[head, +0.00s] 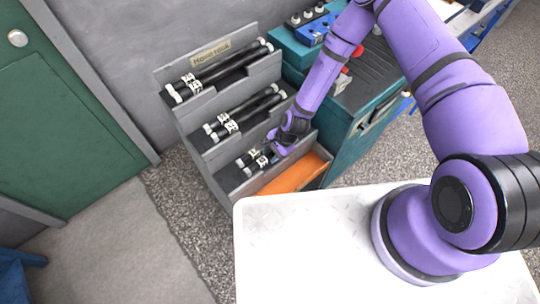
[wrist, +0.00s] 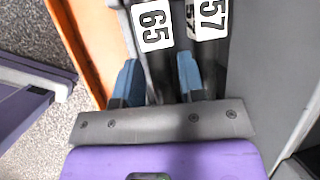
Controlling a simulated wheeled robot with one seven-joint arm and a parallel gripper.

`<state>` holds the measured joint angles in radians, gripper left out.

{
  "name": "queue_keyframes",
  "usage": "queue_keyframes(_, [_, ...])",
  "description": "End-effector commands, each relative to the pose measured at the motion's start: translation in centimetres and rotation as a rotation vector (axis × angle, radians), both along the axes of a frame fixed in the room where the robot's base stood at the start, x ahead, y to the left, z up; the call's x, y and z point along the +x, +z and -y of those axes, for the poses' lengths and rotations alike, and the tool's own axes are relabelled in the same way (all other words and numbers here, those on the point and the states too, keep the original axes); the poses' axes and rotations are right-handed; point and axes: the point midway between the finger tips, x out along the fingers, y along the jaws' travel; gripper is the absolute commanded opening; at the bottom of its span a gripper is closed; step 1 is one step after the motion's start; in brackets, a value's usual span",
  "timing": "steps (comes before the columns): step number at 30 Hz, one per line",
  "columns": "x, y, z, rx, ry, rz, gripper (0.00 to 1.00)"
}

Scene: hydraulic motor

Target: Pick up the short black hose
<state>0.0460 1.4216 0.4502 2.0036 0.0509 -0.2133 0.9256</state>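Two short black hoses lie side by side on the lowest tier of the grey rack. One carries a white tag reading 65 (wrist: 160,62), the other a tag reading 57 (wrist: 208,55); in the head view the pair (head: 246,160) is partly hidden by my gripper. My gripper (head: 272,147) is at the right end of these hoses. In the wrist view its two blue fingers (wrist: 159,80) are apart, one on each side of hose 65, with the right finger over or between the two hoses. I cannot tell whether either finger touches a hose.
The grey rack (head: 215,152) has longer black hoses on its middle (head: 245,112) and top tiers (head: 220,68). An orange surface (head: 293,176) lies beside the lowest tier. A teal cabinet (head: 345,140) stands close on the right, and a white tabletop (head: 300,240) is in front.

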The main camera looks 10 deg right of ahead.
Motion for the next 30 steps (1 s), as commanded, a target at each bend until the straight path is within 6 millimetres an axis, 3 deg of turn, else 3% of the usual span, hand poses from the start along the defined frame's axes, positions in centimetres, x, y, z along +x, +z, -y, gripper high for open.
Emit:
queue_keyframes(9, [0.0, -0.4, -0.2, 0.000, -0.001, 0.001, 0.34])
queue_keyframes(14, [0.0, -0.4, -0.2, 0.001, 0.000, 0.001, 0.00])
queue_keyframes(23, [0.0, -0.3, -0.2, 0.001, 0.000, 0.001, 0.00])
queue_keyframes(30, [0.1, 1.3, -0.2, 0.001, 0.000, 0.002, 0.00])
